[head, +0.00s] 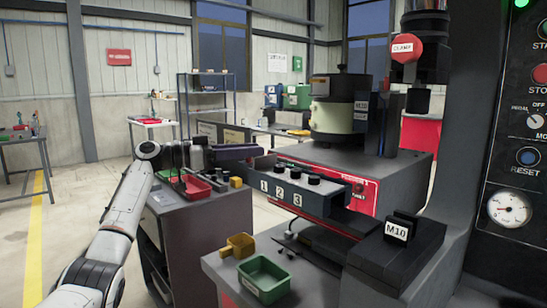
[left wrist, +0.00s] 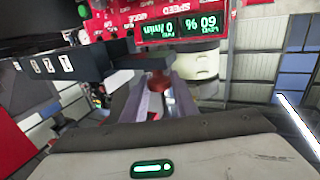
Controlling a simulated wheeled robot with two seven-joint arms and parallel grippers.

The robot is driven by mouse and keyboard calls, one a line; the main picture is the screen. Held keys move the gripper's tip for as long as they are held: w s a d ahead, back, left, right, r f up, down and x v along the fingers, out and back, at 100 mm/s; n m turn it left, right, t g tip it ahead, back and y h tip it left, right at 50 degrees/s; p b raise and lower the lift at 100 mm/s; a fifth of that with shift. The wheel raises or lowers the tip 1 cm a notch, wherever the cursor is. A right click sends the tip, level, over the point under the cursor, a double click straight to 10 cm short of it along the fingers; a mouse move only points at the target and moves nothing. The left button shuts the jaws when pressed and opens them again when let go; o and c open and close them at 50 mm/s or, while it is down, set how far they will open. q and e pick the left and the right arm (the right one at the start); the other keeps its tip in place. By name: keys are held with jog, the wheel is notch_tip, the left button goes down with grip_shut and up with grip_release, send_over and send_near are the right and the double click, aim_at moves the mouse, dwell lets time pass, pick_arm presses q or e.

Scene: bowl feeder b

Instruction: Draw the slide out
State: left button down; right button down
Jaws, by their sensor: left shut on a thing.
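The slide (head: 318,203) is a dark long box with white labels 1, 2, 3 on its side and several black round pieces on top. It sits against the red-fronted machine in the head view. In the left wrist view the slide (left wrist: 45,65) shows upside down at the left. My left gripper (head: 258,152) is at the slide's far left end. In the left wrist view its fingers (left wrist: 162,84) are closed around a small dark red handle at that end; the contact itself is partly hidden. My right gripper is not in view.
The machine (head: 365,197) stands behind the slide with a pale bowl unit (head: 333,115) on top. A green bin (head: 264,279), a yellow bin (head: 238,246) and an M10 block (head: 397,231) are in front. A red tray (head: 192,187) lies on the left cabinet.

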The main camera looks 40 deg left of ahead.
pick_arm(q)
jog(key=shift+a+r, duration=0.15)
jog(key=shift+a, duration=0.55)
jog(key=c, duration=1.8)
grip_release()
jog(key=o, duration=0.4)
jog(key=shift+w, duration=0.1)
jog(key=shift+c, duration=0.2)
